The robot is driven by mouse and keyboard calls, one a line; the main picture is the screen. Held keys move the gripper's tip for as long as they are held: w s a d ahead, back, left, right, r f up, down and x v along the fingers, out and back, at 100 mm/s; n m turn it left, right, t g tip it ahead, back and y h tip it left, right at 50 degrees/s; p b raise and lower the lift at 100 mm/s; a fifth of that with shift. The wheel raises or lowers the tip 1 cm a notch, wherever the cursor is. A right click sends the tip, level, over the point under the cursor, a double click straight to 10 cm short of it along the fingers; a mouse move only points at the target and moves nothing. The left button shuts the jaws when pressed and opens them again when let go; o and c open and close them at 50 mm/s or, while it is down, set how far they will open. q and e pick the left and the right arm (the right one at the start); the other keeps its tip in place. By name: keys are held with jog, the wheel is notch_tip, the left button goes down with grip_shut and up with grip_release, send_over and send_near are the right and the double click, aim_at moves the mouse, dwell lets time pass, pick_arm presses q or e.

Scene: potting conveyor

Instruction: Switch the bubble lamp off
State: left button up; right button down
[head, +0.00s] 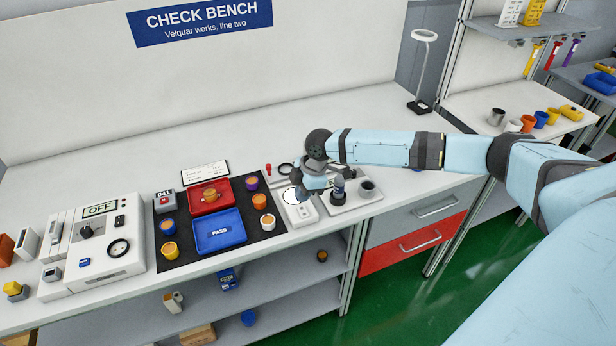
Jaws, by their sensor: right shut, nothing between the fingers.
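A low white box (300,213) with a round pale disc and a small control on its top stands on the bench right of the black mat. It looks like the bubble lamp, but no label on it is readable. My right gripper (300,197) is over the box, pointing down, shut and empty. The gripper and wrist hide part of the box's back and right side. I cannot tell whether the fingertips touch it, or whether the lamp is lit. My left gripper is not in view.
Left are the black mat (181,254) with red and blue trays and several small pots, and a white instrument (90,262) reading OFF.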

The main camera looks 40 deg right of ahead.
aim_at(301, 213)
jog(key=shift+w+d+f, duration=0.1)
jog(key=shift+w+f, duration=0.1)
jog(key=shift+f, duration=1.6)
jog(key=shift+w+f, duration=0.15)
jog(key=shift+f, duration=0.15)
jog(key=shift+s+a+r+p, duration=0.1)
jog(key=shift+s+a+p, duration=0.1)
jog(key=shift+s+p, duration=0.75)
jog(key=shift+w, duration=0.2)
